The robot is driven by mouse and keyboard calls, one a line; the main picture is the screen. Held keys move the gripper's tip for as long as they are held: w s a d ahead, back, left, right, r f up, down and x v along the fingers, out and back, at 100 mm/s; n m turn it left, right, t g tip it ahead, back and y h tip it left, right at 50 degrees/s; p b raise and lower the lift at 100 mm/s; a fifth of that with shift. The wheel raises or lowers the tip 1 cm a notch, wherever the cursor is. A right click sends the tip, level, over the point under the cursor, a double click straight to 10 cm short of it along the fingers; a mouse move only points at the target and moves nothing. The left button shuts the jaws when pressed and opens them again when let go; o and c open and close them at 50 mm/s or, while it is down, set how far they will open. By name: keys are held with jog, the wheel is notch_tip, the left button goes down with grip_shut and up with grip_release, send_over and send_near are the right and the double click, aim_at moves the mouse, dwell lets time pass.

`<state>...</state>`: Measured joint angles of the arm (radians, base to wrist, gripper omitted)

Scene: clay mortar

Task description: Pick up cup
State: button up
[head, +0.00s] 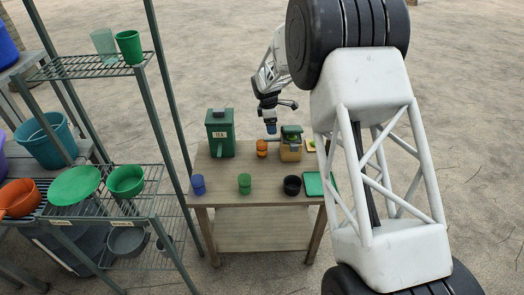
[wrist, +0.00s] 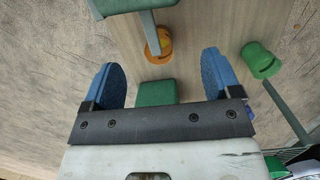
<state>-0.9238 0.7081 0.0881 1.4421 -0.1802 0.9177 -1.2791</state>
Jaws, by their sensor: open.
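Several small cups stand on the wooden table in the head view: a blue cup (head: 198,185), a green cup (head: 244,184), a black cup (head: 292,186) and an orange cup (head: 262,148) farther back. Which one the task means cannot be told. My gripper (head: 271,129) is above the back of the table, near the orange cup. In the wrist view my gripper (wrist: 161,80) has its blue fingers wide apart with nothing held between them. An orange cup (wrist: 164,50) lies ahead of the fingers, and a green cup (wrist: 259,62) is beyond the right finger.
A green tea box (head: 220,135) stands left on the table (head: 222,198). A tan and green box (head: 291,146) stands right of the orange cup. A green flat piece (head: 315,185) lies at the right edge. A metal shelf (head: 110,205) with bowls and cups stands left.

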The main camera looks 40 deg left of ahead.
jog(key=n, duration=0.1)
send_near(262, 142)
jog(key=shift+s+d, duration=0.7)
jog(key=shift+d, duration=0.25)
jog(key=shift+w+d+f, duration=0.15)
jog(key=shift+f, duration=1.15)
jog(key=shift+f, duration=0.1)
jog(key=shift+w+f, duration=0.15)
jog(key=shift+f, duration=2.35)
jog(key=c, duration=1.1)
jog(key=shift+o, duration=0.2)
